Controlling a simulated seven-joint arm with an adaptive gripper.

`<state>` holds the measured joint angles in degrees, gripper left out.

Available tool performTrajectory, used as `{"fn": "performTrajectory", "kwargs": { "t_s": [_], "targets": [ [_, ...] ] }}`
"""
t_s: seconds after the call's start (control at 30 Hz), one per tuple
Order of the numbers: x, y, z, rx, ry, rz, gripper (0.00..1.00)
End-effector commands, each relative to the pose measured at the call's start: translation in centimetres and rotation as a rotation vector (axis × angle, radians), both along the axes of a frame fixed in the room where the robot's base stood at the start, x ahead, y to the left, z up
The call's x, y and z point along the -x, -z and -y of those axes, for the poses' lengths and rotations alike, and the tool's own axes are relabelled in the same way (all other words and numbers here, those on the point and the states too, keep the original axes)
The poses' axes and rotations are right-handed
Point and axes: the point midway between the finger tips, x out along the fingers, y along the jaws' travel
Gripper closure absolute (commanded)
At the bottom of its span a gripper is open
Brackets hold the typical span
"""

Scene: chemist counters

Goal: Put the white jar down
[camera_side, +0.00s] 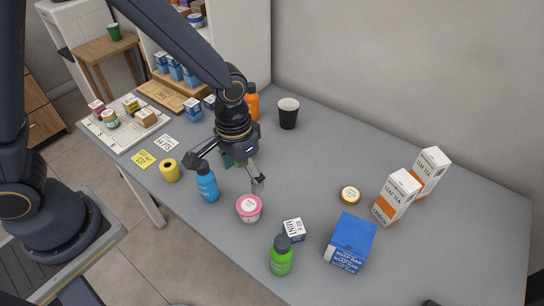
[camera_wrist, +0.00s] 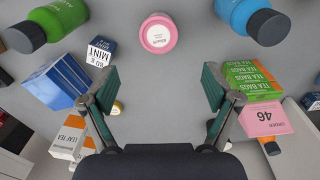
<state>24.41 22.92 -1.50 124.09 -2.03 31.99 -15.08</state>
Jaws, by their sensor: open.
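My gripper (camera_side: 228,174) is open above the middle of the grey counter (camera_side: 310,165). In the wrist view, only bare grey counter shows between the fingers of my gripper (camera_wrist: 160,88). No all-white jar shows clearly. A jar with a pink top and pale body (camera_side: 249,208) stands upright on the counter, just in front of the right finger; it also shows in the wrist view (camera_wrist: 158,33), beyond the fingertips and apart from them. A small low jar with a whitish lid and gold rim (camera_side: 350,195) sits farther right on the counter, apart from my gripper.
A blue bottle (camera_side: 207,184) stands close to the left finger. A mint box (camera_side: 293,230), green bottle (camera_side: 281,256) and blue soap box (camera_side: 351,243) stand at front right. Two leaf tea cartons (camera_side: 396,197) stand right, a black cup (camera_side: 288,113) behind. A white tray (camera_side: 125,124) lies far left.

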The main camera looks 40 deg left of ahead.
Motion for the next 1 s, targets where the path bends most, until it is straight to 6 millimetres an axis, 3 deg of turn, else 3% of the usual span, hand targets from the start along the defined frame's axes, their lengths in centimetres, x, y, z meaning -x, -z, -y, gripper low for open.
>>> {"fn": "performTrajectory", "kwargs": {
  "t_s": [0.13,0.23,0.4,0.5,0.7,1.0],
  "targets": [
    [-0.3,-4.9,-2.5,0.023,-0.027,0.076,0.12],
    [0.4,-9.6,-5.6,0.039,-0.055,0.159,0.12],
    [4.0,-16.2,-10.8,0.041,-0.107,0.31,0.12],
    [6.5,-18.4,-13.0,0.032,-0.131,0.385,0.12],
    [9.8,-20.1,-15.1,0.01,-0.16,0.47,0.12],
    [10.4,-20.3,-15.4,0.005,-0.161,0.483,0.12]
  ]
}}
